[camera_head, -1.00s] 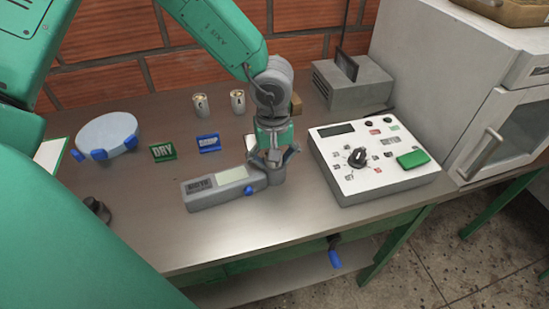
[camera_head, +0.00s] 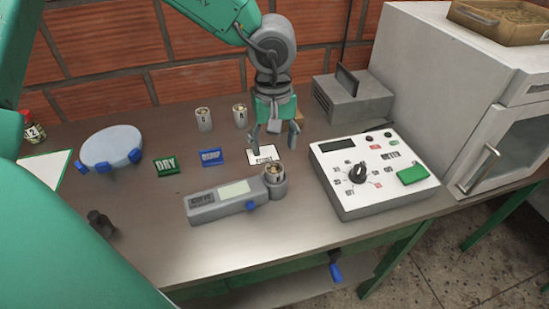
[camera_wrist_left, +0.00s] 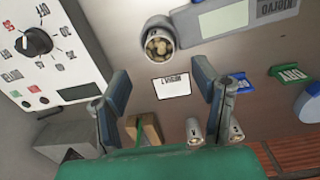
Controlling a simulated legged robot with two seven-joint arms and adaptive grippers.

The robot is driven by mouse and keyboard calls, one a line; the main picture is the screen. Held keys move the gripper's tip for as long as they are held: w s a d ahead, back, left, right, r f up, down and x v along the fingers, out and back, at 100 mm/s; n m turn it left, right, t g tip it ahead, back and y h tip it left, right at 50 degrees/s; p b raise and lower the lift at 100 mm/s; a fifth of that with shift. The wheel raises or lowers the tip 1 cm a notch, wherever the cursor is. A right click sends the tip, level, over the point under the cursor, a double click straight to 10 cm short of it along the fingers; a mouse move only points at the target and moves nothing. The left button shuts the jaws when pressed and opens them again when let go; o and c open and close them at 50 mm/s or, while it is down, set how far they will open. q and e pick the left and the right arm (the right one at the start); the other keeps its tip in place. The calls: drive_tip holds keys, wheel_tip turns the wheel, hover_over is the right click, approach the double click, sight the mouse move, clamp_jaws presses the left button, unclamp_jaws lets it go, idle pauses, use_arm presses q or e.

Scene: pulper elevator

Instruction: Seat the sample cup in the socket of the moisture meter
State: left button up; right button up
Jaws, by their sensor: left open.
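The grey moisture meter (camera_head: 225,200) lies on the bench, with a pale screen and a round socket at its right end. The sample cup (camera_head: 274,170), filled with beans, stands in that socket and looks upright; how deep it sits I cannot tell. The cup also shows from above in the left wrist view (camera_wrist_left: 158,45), inside the socket ring. My left gripper (camera_head: 275,138) is open and empty, behind and above the cup, apart from it. Its two spread fingers show in the left wrist view (camera_wrist_left: 160,85). My right gripper is not in view.
A white card (camera_head: 264,155) lies behind the meter. Two more cups (camera_head: 204,119) (camera_head: 240,115) stand at the back. A green DRY sign (camera_head: 166,165) and a blue sign (camera_head: 210,157) stand left. A white dial panel (camera_head: 373,172) is on the right.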

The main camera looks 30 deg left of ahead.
sight(274, 169)
use_arm(q)
drive_tip(key=shift+r, duration=1.5)
